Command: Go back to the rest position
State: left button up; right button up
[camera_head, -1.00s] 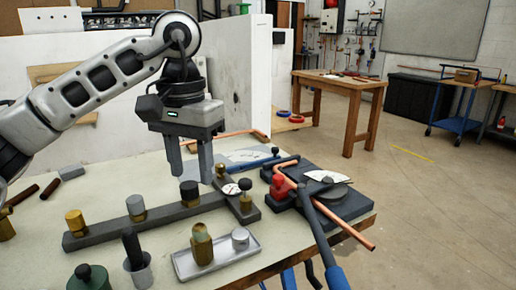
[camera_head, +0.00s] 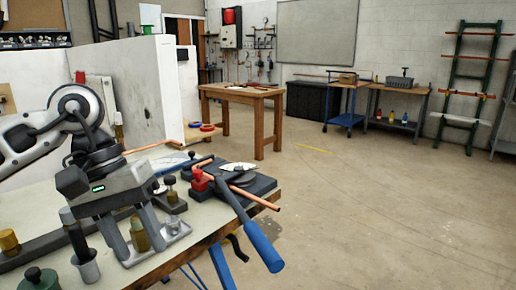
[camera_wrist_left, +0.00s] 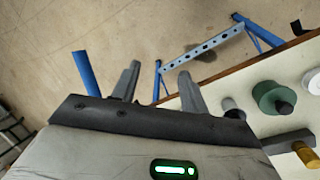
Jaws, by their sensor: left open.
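My left gripper (camera_head: 140,250) hangs over the front part of the cream workbench (camera_head: 120,272) in the head view. Its two fingers point down, apart, with nothing held between them. In the left wrist view the open fingers (camera_wrist_left: 160,74) stand over the floor beside the bench edge. In the head view the gripper partly hides a brass fitting (camera_head: 138,238) and the small tray behind it. I cannot tell from the head view how high the fingertips are above the bench. My right gripper is not in view.
A pipe bender with a blue handle (camera_head: 262,248) and a copper pipe (camera_head: 258,199) overhang the bench's right edge. A grey cup (camera_head: 87,268) and green lidded pot (camera_head: 38,280) stand at the front. A wooden table (camera_head: 240,95) stands farther back. Floor to the right is clear.

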pick_arm(q)
jog(key=s+d+r+n+g+h, duration=0.15)
jog(key=s+d+n+h, duration=0.25)
jog(key=d+n+h, duration=0.4)
jog(key=s+d+f+n+g+h, duration=0.1)
jog(key=s+d+n+g+h, duration=0.25)
jog(key=d+h, duration=0.55)
jog(key=w+a+f+n+t+y, duration=0.1)
jog(key=w+n+t, duration=0.1)
jog(key=n+t, duration=0.7)
jog(key=w+a+f+n+t+y+p, duration=0.1)
jog(key=w+n+t, duration=0.35)
jog(key=n, duration=0.85)
jog(key=w+a+f+n+t, duration=0.1)
jog(key=f+n+t, duration=0.1)
jog(key=n+t, duration=0.7)
jog(key=a+f+n+t+y, duration=0.1)
jog(key=a+f+n+y, duration=0.4)
jog(key=f+n+y, duration=0.85)
jog(key=s+a+f+n+g, duration=0.2)
jog(key=s+f+n+g, duration=0.1)
jog(key=s+f+n, duration=0.2)
jog(key=s+a+f+n+g+y+p, duration=0.1)
jog(key=s+a+f+n+g, duration=0.2)
jog(key=s+f+n, duration=0.3)
jog(key=shift+s+a+f+n, duration=0.15)
jog(key=shift+f+n, duration=0.7)
jog(key=shift+n, duration=0.35)
